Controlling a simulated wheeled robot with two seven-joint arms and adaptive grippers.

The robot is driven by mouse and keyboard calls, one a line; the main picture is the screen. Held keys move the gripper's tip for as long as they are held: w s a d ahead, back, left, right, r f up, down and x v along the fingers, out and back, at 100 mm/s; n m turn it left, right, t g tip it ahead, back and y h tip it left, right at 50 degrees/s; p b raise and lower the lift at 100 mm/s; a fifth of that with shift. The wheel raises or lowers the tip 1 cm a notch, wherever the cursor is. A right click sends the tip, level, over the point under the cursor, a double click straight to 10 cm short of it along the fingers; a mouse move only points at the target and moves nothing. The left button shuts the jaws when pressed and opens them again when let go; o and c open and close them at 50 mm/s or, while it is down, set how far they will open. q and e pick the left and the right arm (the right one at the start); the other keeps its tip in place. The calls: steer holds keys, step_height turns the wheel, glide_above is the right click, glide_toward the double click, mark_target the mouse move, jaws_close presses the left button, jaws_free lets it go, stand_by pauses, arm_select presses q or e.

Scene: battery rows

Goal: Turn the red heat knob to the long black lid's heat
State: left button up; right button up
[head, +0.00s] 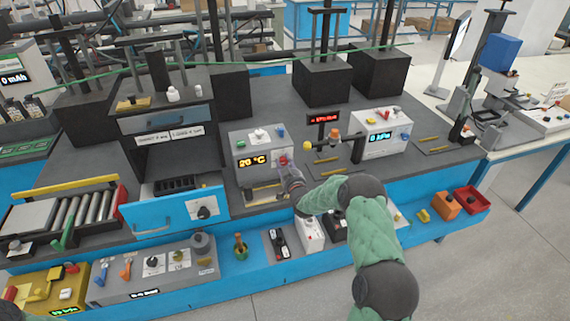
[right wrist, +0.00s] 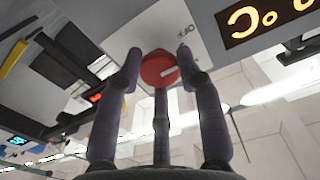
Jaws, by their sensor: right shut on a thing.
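The red heat knob (head: 283,160) is on the front of a grey box (head: 240,142) whose lit yellow display (head: 252,161) reads 20 °C. My right gripper (head: 288,169) is at the knob and partly covers the box's lower right. In the right wrist view, the red knob (right wrist: 157,69) with its pale pointer mark sits between the two fingertips of my right gripper (right wrist: 159,64), which is shut on it. Part of the display (right wrist: 268,20) shows there too. I cannot tell which thing is the long black lid. My left gripper is not in view.
An open blue drawer (head: 172,213) is to the left. Red (head: 471,199) and orange (head: 446,205) bins sit on the blue front ledge. Black blocks with posts stand behind.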

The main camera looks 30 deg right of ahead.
steer(key=shift+w+r, duration=0.1)
steer(key=shift+r, duration=0.1)
steer(key=m+b, duration=0.4)
steer(key=b, duration=0.1)
steer(key=shift+d+m, duration=0.15)
steer(key=shift+m, duration=0.15)
steer(key=m+b, duration=0.2)
steer(key=shift+r+m, duration=0.15)
steer(key=shift+m, duration=0.25)
steer(key=shift+d+r+m+b, duration=0.15)
steer(key=shift+m+b, duration=0.55)
steer(key=shift+b, duration=0.05)
steer(key=shift+r, duration=0.1)
steer(key=o, duration=1.1)
steer(key=shift+o, duration=0.2)
steer(key=shift+f, duration=0.4)
